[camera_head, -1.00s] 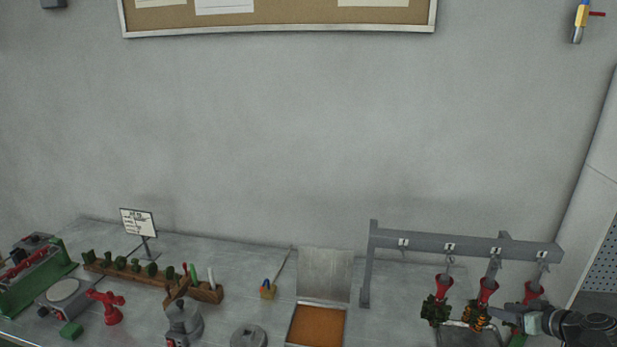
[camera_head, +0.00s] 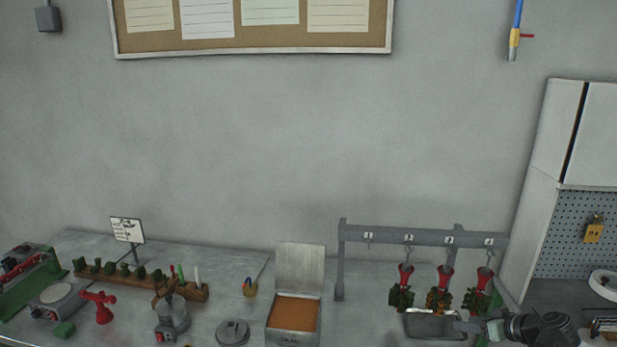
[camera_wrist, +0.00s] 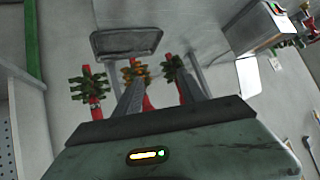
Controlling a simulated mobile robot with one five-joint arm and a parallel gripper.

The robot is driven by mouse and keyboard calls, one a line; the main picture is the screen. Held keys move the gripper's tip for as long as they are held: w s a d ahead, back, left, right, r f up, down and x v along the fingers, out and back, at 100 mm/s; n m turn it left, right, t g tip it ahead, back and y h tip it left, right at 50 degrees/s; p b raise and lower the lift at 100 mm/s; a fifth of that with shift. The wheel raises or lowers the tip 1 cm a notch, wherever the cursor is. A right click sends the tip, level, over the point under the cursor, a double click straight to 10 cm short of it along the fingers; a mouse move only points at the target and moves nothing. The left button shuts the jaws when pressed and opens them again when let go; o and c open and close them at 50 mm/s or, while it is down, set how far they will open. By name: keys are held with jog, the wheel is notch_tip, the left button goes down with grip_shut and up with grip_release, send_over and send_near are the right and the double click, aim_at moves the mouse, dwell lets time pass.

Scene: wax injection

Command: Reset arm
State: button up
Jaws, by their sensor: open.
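My gripper (camera_head: 468,327) is at the lower right in the head view, beside the grey rack (camera_head: 420,235). Its two fingers point away from the wrist camera and stand apart in the wrist view (camera_wrist: 162,100), with nothing held between them. Three red-topped trees hang from the rack's hooks: a green one at left (camera_head: 401,297), an orange one in the middle (camera_head: 438,299) and a green one at right (camera_head: 476,300). All three also show beyond the fingers in the wrist view.
A grey tray (camera_head: 420,334) lies under the hanging trees. An open box with an orange-brown inside (camera_head: 297,313) stands left of the rack. A grey pot (camera_head: 172,318), a red stand (camera_head: 102,308) and a wooden rack (camera_head: 190,290) stand further left. A cabinet (camera_head: 560,150) rises at right.

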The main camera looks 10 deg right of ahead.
jog(key=w+a+f+g, duration=0.2)
jog(key=a, duration=0.6)
jog(key=w+a+f+g+y, duration=0.1)
jog(key=w+a+f+g, duration=0.15)
jog(key=a, duration=0.65)
jog(key=w+a+f+g, duration=0.2)
jog(key=w+a, duration=0.1)
jog(key=a, duration=0.5)
jog(key=s+a+f+g+h, duration=0.1)
jog(key=a+g, duration=0.1)
jog(key=a, duration=0.7)
jog(key=s+a+f+g+h, duration=0.1)
jog(key=a+h, duration=0.1)
jog(key=a, duration=0.7)
jog(key=shift+s+f+g+h, duration=0.2)
jog(key=shift+f+g+h, duration=0.1)
jog(key=shift+f+g, duration=0.1)
